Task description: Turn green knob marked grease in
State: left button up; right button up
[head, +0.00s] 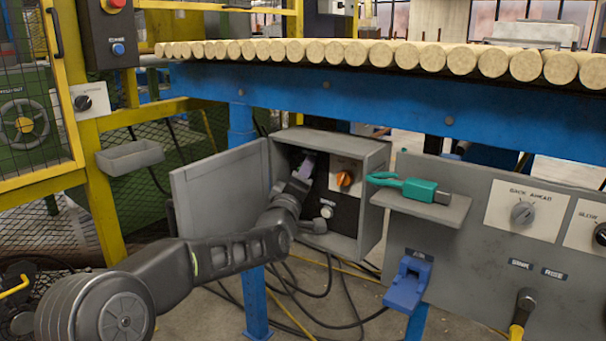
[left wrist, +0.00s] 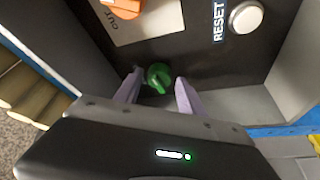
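The green knob (left wrist: 158,76) sits on the dark back panel inside an open grey box (head: 372,190). In the left wrist view it is between the two pale fingers of my left gripper (left wrist: 156,88), with a gap on either side. The fingers are apart and nothing is clamped. No grease label can be read. In the head view my left gripper (head: 304,170) reaches into the box and its hand hides the green knob. My right gripper is not in view.
Beside it in the box are an orange knob (head: 344,179) on a white plate and a white RESET button (left wrist: 245,17). The box door (head: 218,197) hangs open at left. Right of the box, a shelf (head: 425,207) holds a teal-handled tool (head: 413,187).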

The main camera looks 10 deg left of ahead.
pick_arm(q)
jog(key=shift+o, duration=0.5)
jog(key=shift+r, duration=0.1)
jog(key=s+f+p, duration=0.1)
jog(key=s, duration=0.6)
jog(key=shift+s+a+f+p, duration=0.15)
jog(key=shift+s+f+p, duration=0.15)
jog(key=shift+s, duration=0.05)
